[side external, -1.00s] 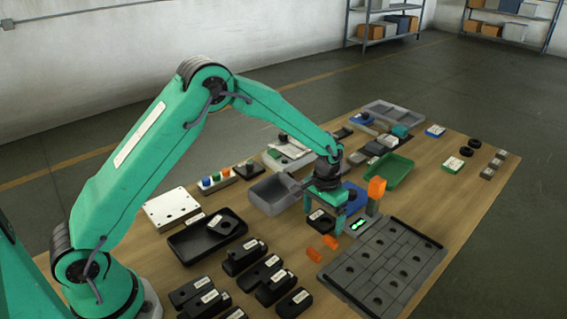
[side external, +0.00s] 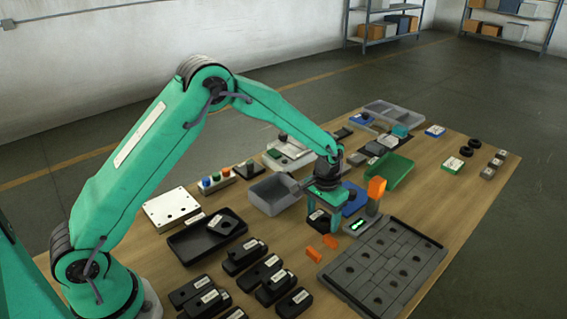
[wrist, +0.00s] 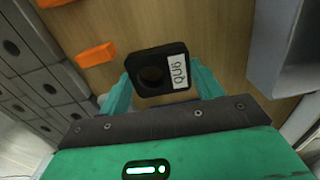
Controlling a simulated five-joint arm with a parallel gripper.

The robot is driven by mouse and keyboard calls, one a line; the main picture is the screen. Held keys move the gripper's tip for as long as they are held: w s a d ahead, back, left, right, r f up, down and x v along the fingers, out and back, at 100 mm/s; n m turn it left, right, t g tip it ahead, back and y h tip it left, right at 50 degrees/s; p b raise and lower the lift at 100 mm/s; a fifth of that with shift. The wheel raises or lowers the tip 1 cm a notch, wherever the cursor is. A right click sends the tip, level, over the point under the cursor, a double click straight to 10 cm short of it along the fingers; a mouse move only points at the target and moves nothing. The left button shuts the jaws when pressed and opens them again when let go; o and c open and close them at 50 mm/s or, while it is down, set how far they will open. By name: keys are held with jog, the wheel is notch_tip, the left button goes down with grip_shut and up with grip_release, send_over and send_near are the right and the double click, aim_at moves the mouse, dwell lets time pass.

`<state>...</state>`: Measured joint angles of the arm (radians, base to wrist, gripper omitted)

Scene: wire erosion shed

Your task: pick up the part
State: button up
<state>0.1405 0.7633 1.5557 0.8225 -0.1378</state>
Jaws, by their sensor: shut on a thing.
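The part is a black, square block (side external: 318,219) with a round hole and a white label. In the wrist view the part (wrist: 166,56) sits between my two green fingers, with the label on its right side. My gripper (side external: 322,222) is shut on it, with one finger at each side. The part is at or just above the wooden table; I cannot tell whether it touches it. The fingers hide some of its sides.
Two small orange pieces (side external: 315,254) lie just in front. A grey slotted plate (side external: 400,247) is to the right, and an orange-topped post (side external: 376,188) stands close by. A grey bin (side external: 262,205) is behind left. Several black blocks (side external: 275,288) crowd the front left.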

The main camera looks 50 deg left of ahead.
jog(key=shift+r, duration=0.2)
jog(key=shift+r, duration=0.6)
jog(key=r, duration=0.3)
jog(key=shift+s+d, duration=0.15)
jog(key=shift+d, duration=0.15)
jog(key=s+d+r, duration=0.6)
jog(key=s+d, duration=0.1)
jog(key=d, duration=0.1)
jog(key=shift+d+r, duration=0.25)
